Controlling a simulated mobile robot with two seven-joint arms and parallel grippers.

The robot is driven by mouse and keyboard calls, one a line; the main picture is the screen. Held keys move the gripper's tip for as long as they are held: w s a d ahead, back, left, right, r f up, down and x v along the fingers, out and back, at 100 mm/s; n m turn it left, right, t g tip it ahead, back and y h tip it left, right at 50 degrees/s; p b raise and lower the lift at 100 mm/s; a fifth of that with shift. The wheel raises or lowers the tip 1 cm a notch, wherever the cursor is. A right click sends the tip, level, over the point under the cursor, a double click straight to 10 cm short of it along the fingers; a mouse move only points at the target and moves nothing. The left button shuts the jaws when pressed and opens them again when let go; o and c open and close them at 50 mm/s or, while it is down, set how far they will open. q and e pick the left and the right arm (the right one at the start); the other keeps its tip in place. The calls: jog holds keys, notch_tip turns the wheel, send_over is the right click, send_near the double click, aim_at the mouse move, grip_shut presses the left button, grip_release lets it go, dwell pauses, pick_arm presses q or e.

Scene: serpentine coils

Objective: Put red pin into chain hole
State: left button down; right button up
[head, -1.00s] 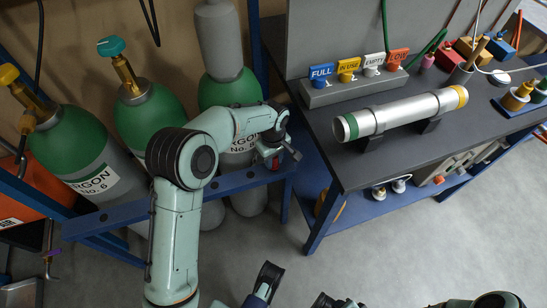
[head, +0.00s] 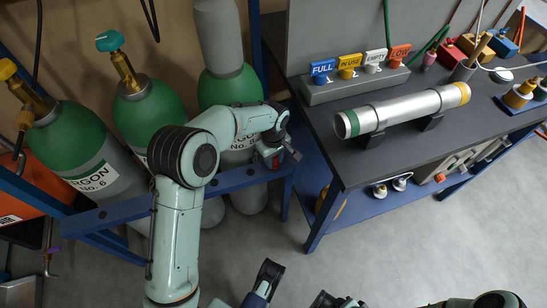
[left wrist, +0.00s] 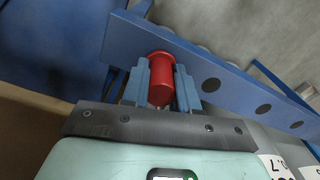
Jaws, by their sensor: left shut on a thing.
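My left gripper (head: 283,158) is shut on the red pin, beside the blue rail in front of the green gas cylinders. The left wrist view shows the red pin (left wrist: 161,82) between the two blue-grey fingers (left wrist: 160,88), its rounded wider end outward. The blue rail (left wrist: 225,82) runs close behind the pin and has several dark round holes to the right of it. I cannot tell whether the pin touches the rail or enters a hole. In the head view the rail (head: 118,213) slopes up to the right. No chain shows clearly.
Several cylinders stand behind the rail, one labelled ARGON No. 6 (head: 75,150). A dark bench (head: 400,155) at the right carries a silver tube (head: 400,110) and a grey block with coloured tags (head: 350,85). The grey floor (head: 370,240) in front is clear.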

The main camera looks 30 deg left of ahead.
pick_arm(q)
jog(key=c, duration=0.8)
grip_release()
jog(key=shift+f, duration=0.2)
pick_arm(e)
jog(key=shift+s+a, duration=0.1)
jog(key=shift+s, duration=0.1)
